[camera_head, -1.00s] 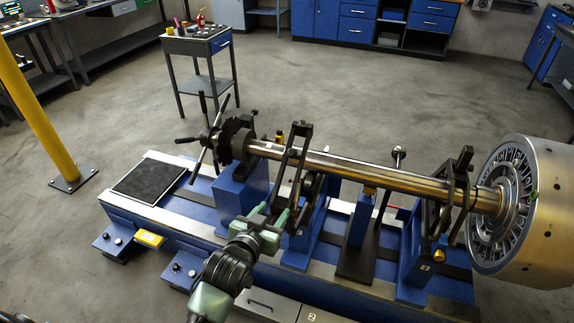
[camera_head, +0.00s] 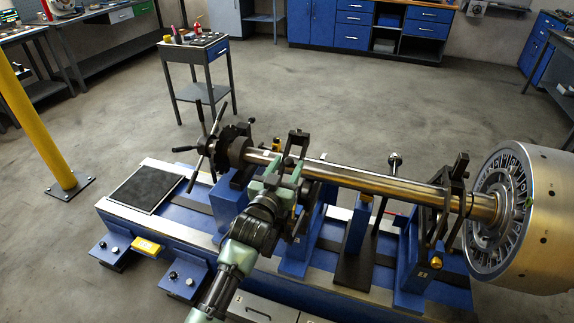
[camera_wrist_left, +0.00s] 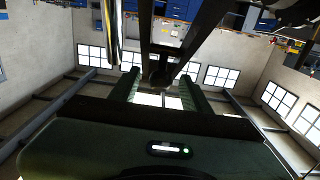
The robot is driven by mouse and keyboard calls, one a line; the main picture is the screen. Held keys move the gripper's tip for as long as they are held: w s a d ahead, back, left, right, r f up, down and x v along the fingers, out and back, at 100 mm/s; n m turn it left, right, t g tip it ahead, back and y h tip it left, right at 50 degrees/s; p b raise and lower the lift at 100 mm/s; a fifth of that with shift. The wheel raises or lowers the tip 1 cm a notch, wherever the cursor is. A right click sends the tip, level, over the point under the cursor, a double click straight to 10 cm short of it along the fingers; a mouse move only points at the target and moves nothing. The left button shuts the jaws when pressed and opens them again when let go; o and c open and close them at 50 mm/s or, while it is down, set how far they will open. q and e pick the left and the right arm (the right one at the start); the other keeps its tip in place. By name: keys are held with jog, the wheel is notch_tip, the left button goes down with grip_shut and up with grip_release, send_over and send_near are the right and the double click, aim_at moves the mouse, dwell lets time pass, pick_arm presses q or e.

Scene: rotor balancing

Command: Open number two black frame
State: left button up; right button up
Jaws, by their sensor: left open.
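A black frame (camera_head: 299,138) stands around the steel shaft (camera_head: 375,180) left of its middle, on a blue pedestal. A second black frame (camera_head: 458,170) stands around the shaft at the right, by the large rotor (camera_head: 535,215). I cannot read a number on either frame. My left gripper (camera_head: 283,172), with pale green fingers, is at the left black frame, over the shaft's near side; it hides part of the frame. In the left wrist view its fingers (camera_wrist_left: 160,92) are apart, with a dark frame part (camera_wrist_left: 162,72) just beyond or between them. Contact cannot be told.
A handle wheel (camera_head: 205,145) with dark spokes is at the shaft's left end. A blue support (camera_head: 357,225) stands between the frames. The blue machine base (camera_head: 175,225) carries a dark mat (camera_head: 146,188).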

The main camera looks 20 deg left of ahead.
pick_arm(q)
jog(key=shift+w, duration=0.1)
grip_shut()
jog(key=shift+f, duration=0.1)
dwell(1.3)
